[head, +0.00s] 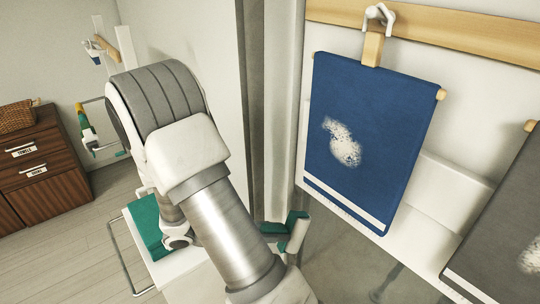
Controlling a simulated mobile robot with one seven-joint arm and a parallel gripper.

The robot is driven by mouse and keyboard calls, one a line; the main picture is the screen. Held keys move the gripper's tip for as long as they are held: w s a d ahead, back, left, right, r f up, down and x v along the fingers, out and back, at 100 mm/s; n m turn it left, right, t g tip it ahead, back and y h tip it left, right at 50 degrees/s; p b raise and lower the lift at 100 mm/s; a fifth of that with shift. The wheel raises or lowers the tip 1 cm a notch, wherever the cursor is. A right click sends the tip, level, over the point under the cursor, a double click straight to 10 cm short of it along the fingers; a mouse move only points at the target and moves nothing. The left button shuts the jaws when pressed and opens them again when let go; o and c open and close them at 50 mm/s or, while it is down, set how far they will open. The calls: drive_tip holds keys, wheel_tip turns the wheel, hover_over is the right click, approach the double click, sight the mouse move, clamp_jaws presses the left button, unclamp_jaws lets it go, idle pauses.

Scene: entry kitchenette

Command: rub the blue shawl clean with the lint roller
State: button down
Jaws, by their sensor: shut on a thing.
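The blue shawl (360,110) hangs flat from a white hook (379,15) by a wooden hanger (372,48), on the right in the head view. A patch of white lint (343,143) lies near its middle, and a pale stripe runs along its lower edge. My arm fills the middle of the view, left of the shawl and apart from it in the picture. My gripper's fingertips do not show; the arm seems to hide them. I cannot make out the lint roller. A teal and white piece (296,232) shows just right of my arm; I cannot tell what it is.
A grey cloth (505,215) with white lint hangs at the right edge. A teal block (146,226) lies on a white surface (180,268) behind my arm. A wooden drawer cabinet (45,165) with a basket (17,117) stands at far left. The floor (75,255) before it is clear.

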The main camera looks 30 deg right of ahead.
drive_tip(key=w+d+r+n+t+h+p, duration=0.1)
drive_tip(key=w+r+n+t+h, duration=0.15)
drive_tip(key=r, duration=0.55)
drive_tip(key=w+d+r+n+t+h+p, duration=0.1)
drive_tip(key=w+r+n+t+h, duration=0.15)
drive_tip(key=r, duration=0.65)
drive_tip(key=d, duration=0.6)
drive_tip(key=shift+w+m+b, duration=0.3)
drive_tip(key=shift+w+m, duration=0.05)
drive_tip(key=shift+m, duration=0.05)
drive_tip(key=shift+d+f, duration=0.1)
drive_tip(key=shift+d, duration=1.1)
drive_tip(key=s, duration=0.7)
drive_tip(key=shift+s+d+f, duration=0.15)
drive_tip(key=shift+s+d, duration=0.2)
drive_tip(key=shift+s, duration=0.05)
drive_tip(key=shift+b, duration=0.65)
